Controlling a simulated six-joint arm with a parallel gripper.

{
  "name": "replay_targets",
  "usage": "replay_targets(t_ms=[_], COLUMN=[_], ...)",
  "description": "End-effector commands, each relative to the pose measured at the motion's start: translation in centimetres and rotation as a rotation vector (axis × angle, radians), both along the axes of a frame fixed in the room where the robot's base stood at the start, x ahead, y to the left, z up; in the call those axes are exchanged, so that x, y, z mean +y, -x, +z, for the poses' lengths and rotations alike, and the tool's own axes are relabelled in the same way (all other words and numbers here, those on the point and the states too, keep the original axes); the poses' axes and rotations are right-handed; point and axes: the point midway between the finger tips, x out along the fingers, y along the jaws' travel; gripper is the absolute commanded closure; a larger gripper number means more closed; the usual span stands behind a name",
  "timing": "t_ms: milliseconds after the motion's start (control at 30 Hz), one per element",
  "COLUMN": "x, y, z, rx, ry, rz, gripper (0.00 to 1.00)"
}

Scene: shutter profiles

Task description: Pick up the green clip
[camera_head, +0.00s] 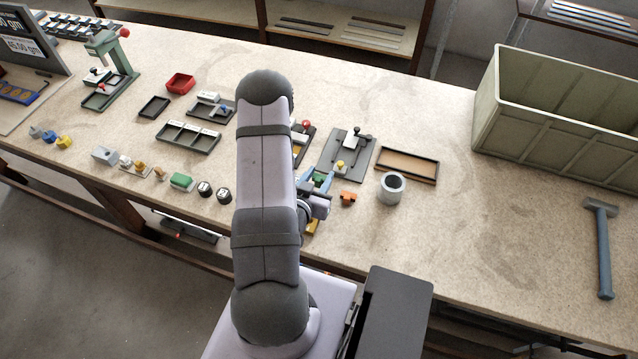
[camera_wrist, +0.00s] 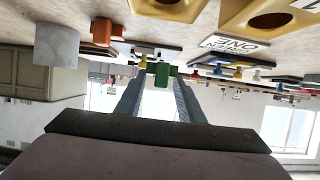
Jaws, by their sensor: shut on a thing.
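The green clip (camera_head: 320,178) is between the blue-grey fingers of my gripper (camera_head: 318,185), beyond the end of my arm. In the wrist view the green clip (camera_wrist: 161,76) sits at the far end between the two fingertips (camera_wrist: 161,72). My gripper is shut on it. The fingers cover its sides, and I cannot tell whether it touches the bench.
An orange clip (camera_head: 348,198) and a grey cup (camera_head: 391,189) stand to the right of my gripper. A fixture plate (camera_head: 346,160) and a brown-lined tray (camera_head: 408,164) lie behind. A hammer (camera_head: 602,250) and a large bin (camera_head: 560,115) are far right.

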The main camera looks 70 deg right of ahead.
Motion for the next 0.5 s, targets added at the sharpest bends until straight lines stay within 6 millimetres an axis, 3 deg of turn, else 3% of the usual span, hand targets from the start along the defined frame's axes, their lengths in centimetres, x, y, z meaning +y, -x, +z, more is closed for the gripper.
replay_targets(t_ms=[300,500], x=[0.0,0.0], y=[0.0,0.0], z=[4.0,5.3], rx=[0.0,0.001], ry=[0.0,-0.001], rz=[0.0,0.0], gripper=[0.86,0.86])
